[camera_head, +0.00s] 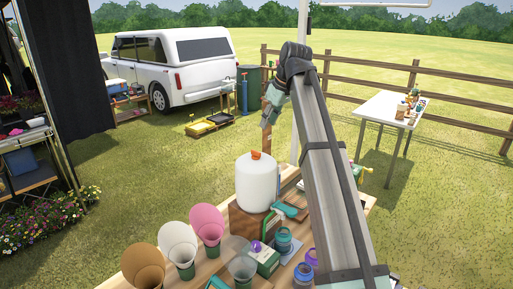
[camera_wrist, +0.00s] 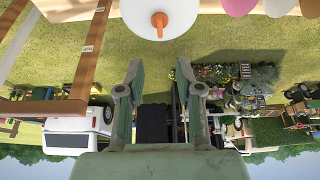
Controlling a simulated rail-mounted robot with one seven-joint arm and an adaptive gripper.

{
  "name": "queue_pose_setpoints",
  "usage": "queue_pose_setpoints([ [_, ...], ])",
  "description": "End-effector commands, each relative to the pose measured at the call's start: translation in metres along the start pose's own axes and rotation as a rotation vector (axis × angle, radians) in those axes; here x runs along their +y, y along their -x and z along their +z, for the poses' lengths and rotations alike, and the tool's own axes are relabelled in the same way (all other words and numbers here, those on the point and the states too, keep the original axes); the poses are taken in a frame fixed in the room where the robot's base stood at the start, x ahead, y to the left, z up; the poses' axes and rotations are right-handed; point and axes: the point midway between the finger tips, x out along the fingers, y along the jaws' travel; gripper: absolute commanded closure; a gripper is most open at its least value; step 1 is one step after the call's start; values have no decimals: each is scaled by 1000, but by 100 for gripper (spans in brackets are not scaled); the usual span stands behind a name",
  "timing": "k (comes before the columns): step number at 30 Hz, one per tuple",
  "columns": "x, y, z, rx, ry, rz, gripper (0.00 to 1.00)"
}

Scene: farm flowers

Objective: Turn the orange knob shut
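The orange knob (camera_head: 257,155) sits on top of a white rounded tank (camera_head: 256,184), which stands on a wooden block on the table. In the wrist view the knob (camera_wrist: 159,20) shows near the top edge, against the white tank (camera_wrist: 142,12), with an orange stem. My gripper (camera_head: 265,122) is in the air above the tank in the head view, apart from it. In the wrist view my gripper (camera_wrist: 160,68) has its two fingers spread, nothing between them, and the knob lies beyond the tips, roughly centred between them.
Brown (camera_head: 144,266), cream (camera_head: 179,240) and pink (camera_head: 207,222) paper cones, jars (camera_head: 284,240) and a green box (camera_head: 264,260) crowd the wooden table (camera_head: 212,264) near the tank. The air above the tank looks clear.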

Motion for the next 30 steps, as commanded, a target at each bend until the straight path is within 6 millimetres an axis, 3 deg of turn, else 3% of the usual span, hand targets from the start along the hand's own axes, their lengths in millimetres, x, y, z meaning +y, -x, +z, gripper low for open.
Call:
queue_pose_setpoints([
  [12, -1, -82, 0, -1, 0, -2, 65],
  [18, 0, -113, 0, -1, 0, -1, 65],
  [24, 0, -129, 0, 0, 0, 0, 65],
  [30, 0, -132, 0, 1, 0, 0, 65],
])
